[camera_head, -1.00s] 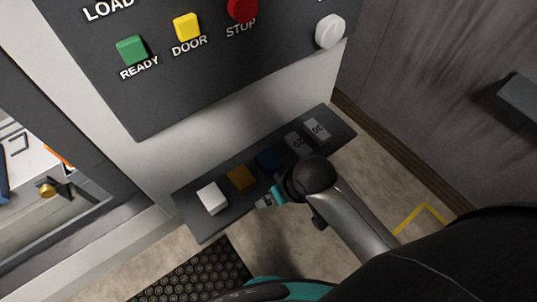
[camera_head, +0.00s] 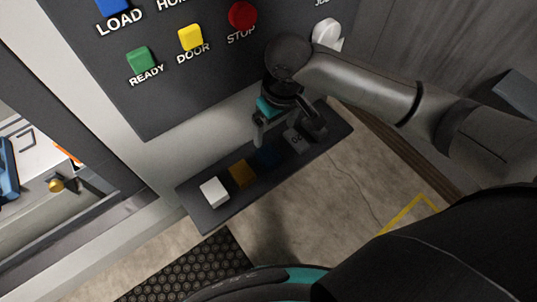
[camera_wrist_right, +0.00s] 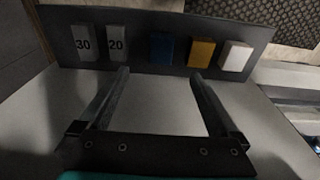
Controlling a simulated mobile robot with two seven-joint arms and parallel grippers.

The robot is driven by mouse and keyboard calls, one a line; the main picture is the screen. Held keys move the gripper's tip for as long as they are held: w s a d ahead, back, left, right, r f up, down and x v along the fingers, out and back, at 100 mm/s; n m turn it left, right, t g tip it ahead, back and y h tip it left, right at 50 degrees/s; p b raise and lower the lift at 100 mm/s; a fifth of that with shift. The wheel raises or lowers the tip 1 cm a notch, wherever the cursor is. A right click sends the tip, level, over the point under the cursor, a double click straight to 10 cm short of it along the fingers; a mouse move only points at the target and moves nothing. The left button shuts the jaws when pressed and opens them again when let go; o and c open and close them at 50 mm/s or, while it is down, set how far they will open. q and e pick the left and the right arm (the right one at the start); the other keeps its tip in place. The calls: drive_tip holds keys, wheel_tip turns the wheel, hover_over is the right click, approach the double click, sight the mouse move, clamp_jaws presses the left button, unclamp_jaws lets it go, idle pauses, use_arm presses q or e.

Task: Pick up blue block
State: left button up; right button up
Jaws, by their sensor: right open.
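The blue block (camera_head: 268,156) sits on a dark shelf (camera_head: 208,222) below the control panel, between an orange block (camera_head: 240,174) and a grey block marked 20 (camera_head: 294,141). In the head view it is dim in my right gripper's shadow. My right gripper (camera_head: 280,134) is open and above the shelf, close to the blue block. In the right wrist view, the blue block (camera_wrist_right: 162,48) shows beyond the two spread fingertips (camera_wrist_right: 160,76), roughly centred between them, with nothing held. My left gripper is not in view.
A white block (camera_head: 214,192) stands at the shelf's left end. The panel (camera_head: 160,100) with coloured buttons is just above the shelf. A grey wall is at right.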

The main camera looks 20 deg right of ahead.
sight(268, 154)
drive_tip(key=f, duration=0.4)
drive_tip(key=w+f, duration=0.1)
drive_tip(key=f, duration=0.4)
drive_tip(key=a+f+b, duration=0.1)
drive_tip(key=f, duration=0.4)
drive_tip(key=shift+w+f, duration=0.2)
drive_tip(key=shift+w, duration=0.2)
drive_tip(key=shift+c, duration=0.4)
clamp_jaws()
